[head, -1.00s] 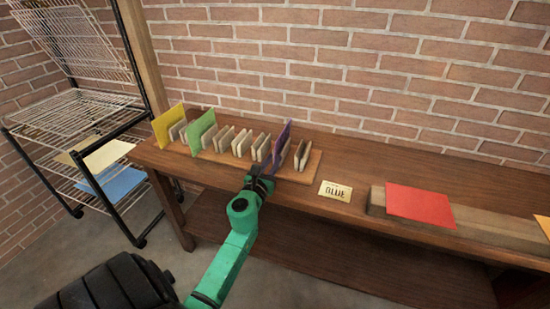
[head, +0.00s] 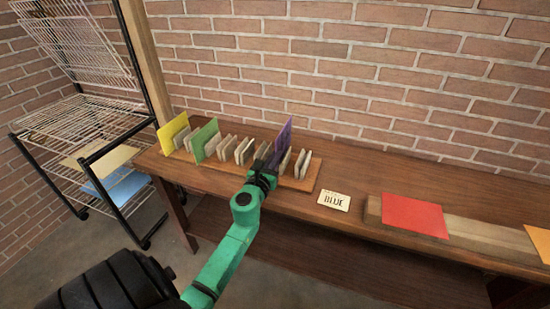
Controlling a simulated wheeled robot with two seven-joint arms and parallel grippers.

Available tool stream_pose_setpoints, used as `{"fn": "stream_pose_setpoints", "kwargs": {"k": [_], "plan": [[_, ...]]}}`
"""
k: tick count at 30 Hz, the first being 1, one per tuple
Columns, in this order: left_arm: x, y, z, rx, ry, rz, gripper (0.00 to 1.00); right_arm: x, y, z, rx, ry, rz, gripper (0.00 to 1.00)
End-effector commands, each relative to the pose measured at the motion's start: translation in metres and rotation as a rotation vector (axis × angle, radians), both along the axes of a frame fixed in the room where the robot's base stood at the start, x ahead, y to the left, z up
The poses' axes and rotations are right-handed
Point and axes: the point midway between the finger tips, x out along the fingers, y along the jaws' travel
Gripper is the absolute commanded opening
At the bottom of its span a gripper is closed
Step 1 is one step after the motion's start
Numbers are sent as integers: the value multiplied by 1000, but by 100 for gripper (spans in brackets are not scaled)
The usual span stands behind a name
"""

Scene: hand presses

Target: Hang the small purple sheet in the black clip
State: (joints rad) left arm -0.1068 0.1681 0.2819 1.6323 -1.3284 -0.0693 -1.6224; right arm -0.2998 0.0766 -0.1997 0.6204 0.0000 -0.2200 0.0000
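The small purple sheet (head: 282,140) stands upright at the right part of a wooden rack board (head: 305,181). My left gripper (head: 266,168) is at its lower near edge and appears shut on it; the fingertips are dark and partly hidden against the sheet. The sheet's lower edge is hidden by the gripper and clips. Pale clips (head: 301,163) stand upright in a row along the board. I cannot make out a black clip. My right gripper is not in view.
A yellow sheet (head: 173,131) and a green sheet (head: 204,140) stand in the rack to the left. A wire drying rack (head: 85,118) stands at far left.

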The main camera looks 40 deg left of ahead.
Motion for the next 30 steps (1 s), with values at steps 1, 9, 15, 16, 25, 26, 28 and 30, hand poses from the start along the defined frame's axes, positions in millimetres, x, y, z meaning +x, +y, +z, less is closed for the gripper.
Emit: {"fn": "stream_pose_setpoints", "kwargs": {"k": [1,9,15,16,25,26,28,30], "plan": [[0,0,25,2,2,-1,0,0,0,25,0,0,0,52],[0,0,23,0,1,-1,0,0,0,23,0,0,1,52],[-10,-3,22,-1,2,0,0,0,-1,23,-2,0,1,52],[-12,-4,22,-1,2,0,0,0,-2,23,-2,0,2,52],[-37,-13,22,1,3,0,0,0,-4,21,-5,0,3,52],[-40,-14,22,0,2,0,0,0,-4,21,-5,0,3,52],[-46,-16,22,0,2,0,0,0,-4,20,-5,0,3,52],[-51,-18,21,-1,2,0,0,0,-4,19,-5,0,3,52]]}}
